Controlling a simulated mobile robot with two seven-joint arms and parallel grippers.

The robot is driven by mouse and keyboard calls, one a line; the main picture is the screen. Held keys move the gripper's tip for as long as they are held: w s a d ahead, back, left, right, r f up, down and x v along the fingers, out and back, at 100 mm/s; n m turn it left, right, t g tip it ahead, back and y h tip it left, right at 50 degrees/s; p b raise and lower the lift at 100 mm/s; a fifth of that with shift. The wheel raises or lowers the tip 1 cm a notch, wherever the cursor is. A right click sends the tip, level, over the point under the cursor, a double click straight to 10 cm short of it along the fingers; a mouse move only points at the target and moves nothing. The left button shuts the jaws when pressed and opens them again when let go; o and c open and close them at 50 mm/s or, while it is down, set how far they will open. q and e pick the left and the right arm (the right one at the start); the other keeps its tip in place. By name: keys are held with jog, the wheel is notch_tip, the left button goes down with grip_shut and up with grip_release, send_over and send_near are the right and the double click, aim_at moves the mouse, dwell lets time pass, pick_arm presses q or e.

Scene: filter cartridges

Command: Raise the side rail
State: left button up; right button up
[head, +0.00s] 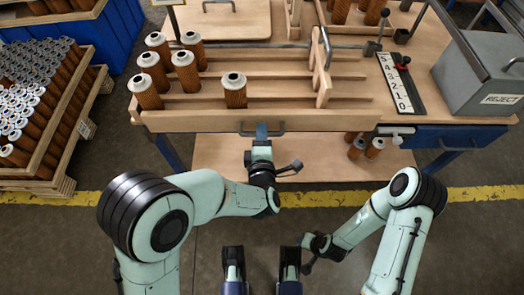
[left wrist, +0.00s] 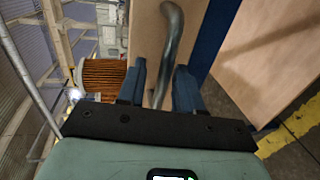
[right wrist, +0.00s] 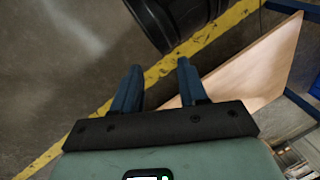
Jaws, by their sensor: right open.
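The side rail (head: 210,121) is a long wooden board along the near edge of the workbench. A grey bar handle (head: 277,133) sits on its front face. My left gripper (head: 262,131) is at this handle. In the left wrist view the handle (left wrist: 172,35) passes between the spread fingers (left wrist: 160,72), nearer the right finger; whether they touch it is unclear. My right gripper (right wrist: 158,75) is open and empty above the floor, away from the rail. In the head view its fingers are hard to make out.
Several filter cartridges (head: 187,78) stand on the bench behind the rail, one close to it (head: 234,95). A white latch-like piece (head: 397,131) is at the rail's right end. A grey reject bin (head: 482,75) stands right. A lower shelf (head: 215,155) lies under the bench.

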pick_arm(q)
jog(key=p+v, duration=0.1)
jog(key=v, duration=1.1)
pick_arm(e)
jog(key=shift+s+a+r+g, duration=0.15)
jog(key=shift+s+a+r, duration=0.15)
jog(key=shift+s, duration=0.2)
jog(key=shift+s+a+r+g, duration=0.15)
jog(key=shift+s+a+r, duration=0.05)
jog(key=shift+s+r, duration=0.25)
